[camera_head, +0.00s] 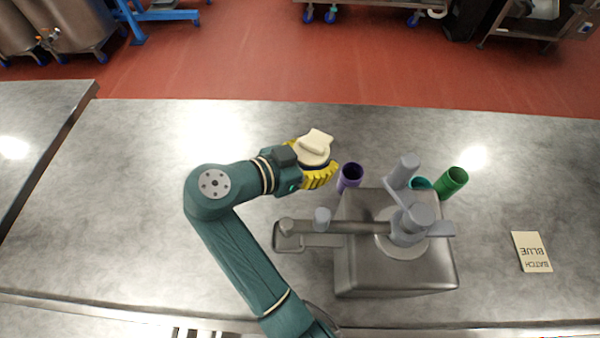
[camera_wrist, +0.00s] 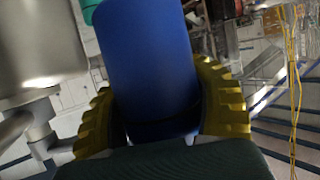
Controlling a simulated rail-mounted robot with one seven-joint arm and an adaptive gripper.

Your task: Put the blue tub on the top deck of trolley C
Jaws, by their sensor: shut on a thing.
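My gripper (camera_head: 320,176), with yellow ridged fingers, is above the steel table, left of a purple tub. In the wrist view the blue tub (camera_wrist: 148,55) is between the two yellow fingers of my gripper (camera_wrist: 160,112), which are shut on it from both sides. The tub looks like a smooth blue cylinder. In the head view its blue body is hidden; a cream piece (camera_head: 315,146) shows at the gripper, and I cannot tell whether it belongs to the tub. I cannot tell which trolley is C.
A steel machine (camera_head: 390,265) stands right of my gripper. A purple tub (camera_head: 349,177), a teal tub (camera_head: 420,184) and a green tub (camera_head: 452,182) stand around it. A "BATCH BLUE" card (camera_head: 531,252) lies at right. Wheeled trolleys (camera_head: 375,3) (camera_head: 535,30) stand across the red floor.

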